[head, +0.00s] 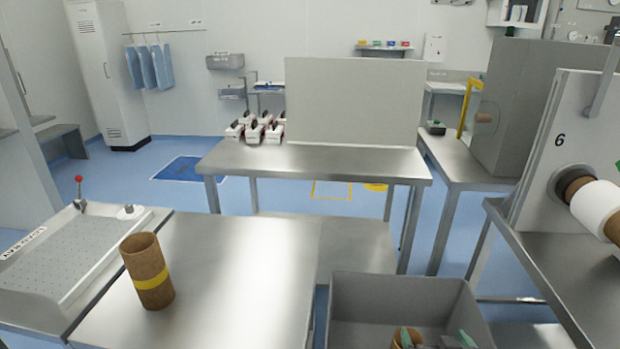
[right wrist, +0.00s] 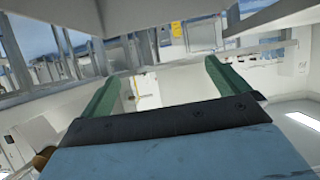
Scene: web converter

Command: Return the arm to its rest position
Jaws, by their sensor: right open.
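My left gripper is not in view.
A brown cardboard core with a yellow band (head: 152,281) stands on the steel table (head: 240,265) at left. A machine (head: 565,140) with a white roll (head: 596,208) stands at right. A bench (head: 330,160) with a grey panel (head: 355,100) stands behind.

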